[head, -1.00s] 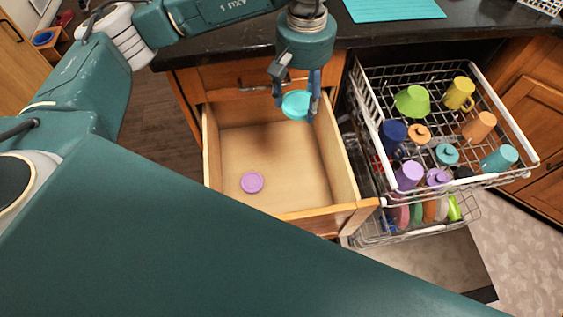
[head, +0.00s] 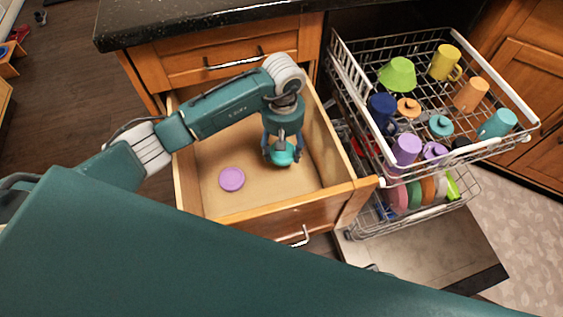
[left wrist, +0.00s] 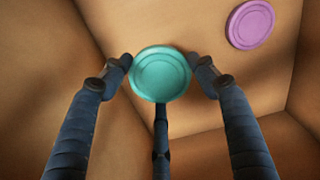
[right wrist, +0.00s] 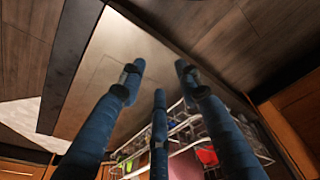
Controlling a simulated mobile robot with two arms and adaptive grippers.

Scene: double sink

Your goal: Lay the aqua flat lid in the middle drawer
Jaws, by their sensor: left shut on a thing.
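The aqua flat lid (head: 284,156) is between the fingers of my left gripper (head: 283,152), down inside the open drawer (head: 208,150). In the left wrist view the round aqua lid (left wrist: 160,74) sits between the fingertips of my left gripper (left wrist: 166,72), which are shut on its sides. I cannot tell whether the lid touches the drawer floor. A purple flat lid (head: 231,179) lies on the drawer floor to the left of it and also shows in the left wrist view (left wrist: 250,24). My right gripper (right wrist: 158,70) is open and empty in the right wrist view.
A closed drawer (head: 226,55) is above the open one, under the dark counter (head: 180,22). The pulled-out dishwasher racks (head: 480,160) stand close on the right, holding cups, small lids and plates. Bare drawer floor surrounds the purple lid.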

